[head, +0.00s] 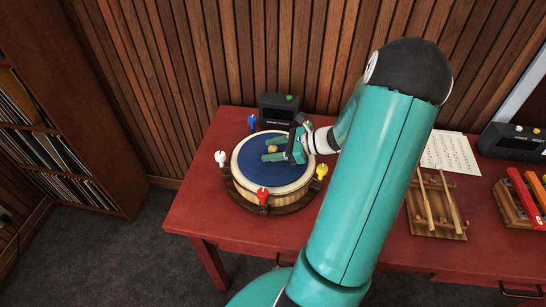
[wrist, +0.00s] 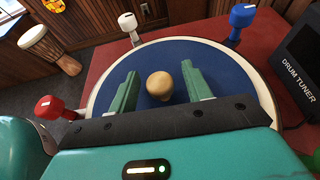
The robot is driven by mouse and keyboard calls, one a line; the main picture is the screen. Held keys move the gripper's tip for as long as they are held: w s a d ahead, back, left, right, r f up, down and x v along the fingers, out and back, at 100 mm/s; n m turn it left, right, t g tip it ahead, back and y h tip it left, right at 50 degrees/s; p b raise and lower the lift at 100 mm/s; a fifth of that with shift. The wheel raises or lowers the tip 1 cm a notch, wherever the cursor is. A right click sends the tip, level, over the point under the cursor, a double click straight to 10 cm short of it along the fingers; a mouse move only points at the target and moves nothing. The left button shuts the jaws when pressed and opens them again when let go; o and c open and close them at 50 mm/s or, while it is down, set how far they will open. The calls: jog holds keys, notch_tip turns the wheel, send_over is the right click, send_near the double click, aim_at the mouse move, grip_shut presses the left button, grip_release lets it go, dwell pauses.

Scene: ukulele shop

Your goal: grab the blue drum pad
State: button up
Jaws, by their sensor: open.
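The blue drum pad (head: 250,160) is the round blue top of a wooden drum on the red table. It also shows in the wrist view (wrist: 220,68). A small round tan wooden knob (wrist: 160,86) stands on the pad. My gripper (head: 267,149) is low over the pad. Its two green fingers are open, one on each side of the knob, with a gap on both sides in the wrist view (wrist: 160,72). I cannot tell whether the fingertips touch the pad. My gripper's body hides the near part of the pad in the wrist view.
White (head: 220,158), blue (head: 252,122), red (head: 263,195) and yellow (head: 321,171) pegs ring the drum. A black drum tuner (head: 280,108) stands behind it. A wooden rack with sticks (head: 436,205) is to the right on the table (head: 205,200).

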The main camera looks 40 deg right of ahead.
grip_shut()
jog(key=shift+r, duration=0.15)
